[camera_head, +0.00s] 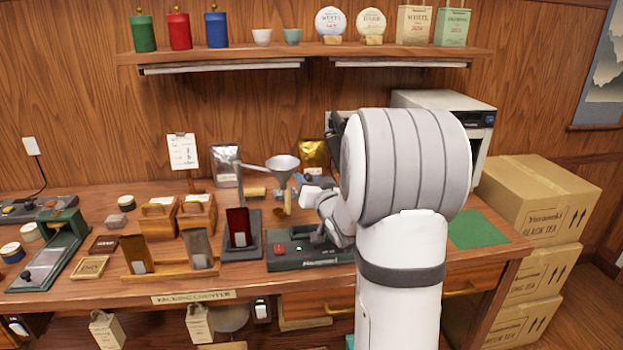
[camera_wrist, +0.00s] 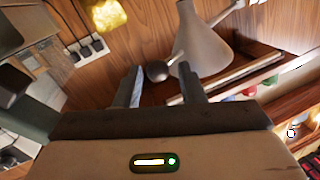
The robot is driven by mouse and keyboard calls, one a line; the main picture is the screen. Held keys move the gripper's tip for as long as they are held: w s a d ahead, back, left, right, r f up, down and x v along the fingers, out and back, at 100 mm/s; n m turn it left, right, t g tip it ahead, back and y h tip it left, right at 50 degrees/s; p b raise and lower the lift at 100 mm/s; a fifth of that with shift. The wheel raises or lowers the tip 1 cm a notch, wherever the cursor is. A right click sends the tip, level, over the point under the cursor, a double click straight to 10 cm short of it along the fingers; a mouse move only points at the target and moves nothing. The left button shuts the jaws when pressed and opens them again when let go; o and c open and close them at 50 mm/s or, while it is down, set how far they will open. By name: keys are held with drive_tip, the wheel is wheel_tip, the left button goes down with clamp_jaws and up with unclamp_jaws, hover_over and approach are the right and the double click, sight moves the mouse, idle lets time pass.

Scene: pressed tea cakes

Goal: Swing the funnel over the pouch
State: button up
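The grey metal funnel (camera_head: 283,165) stands raised above the counter in the head view, with a light arm reaching left from it. A dark red pouch (camera_head: 239,226) stands upright in a dark holder, in front and to the left of the funnel. In the wrist view the funnel (camera_wrist: 203,48) is large, and a round grey knob (camera_wrist: 159,71) shows close to it. My gripper (camera_wrist: 162,72) is open, with the knob seen between its fingertips; I cannot tell whether they touch it. My arm hides most of the gripper in the head view.
A silver pouch (camera_head: 226,166) and a gold pouch (camera_head: 313,158) stand behind. A dark green device (camera_head: 300,258) with a red button lies at the counter's front. Brown pouches (camera_head: 137,254) stand in a wooden rack on the left. Cardboard boxes (camera_head: 530,200) are stacked at right.

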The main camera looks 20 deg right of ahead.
drive_tip(key=shift+w, duration=0.35)
drive_tip(key=shift+c, duration=0.6)
clamp_jaws()
drive_tip(key=shift+d, duration=0.25)
drive_tip(key=shift+s+a+r, duration=0.1)
drive_tip(key=shift+s+a, duration=0.05)
drive_tip(key=shift+a, duration=0.15)
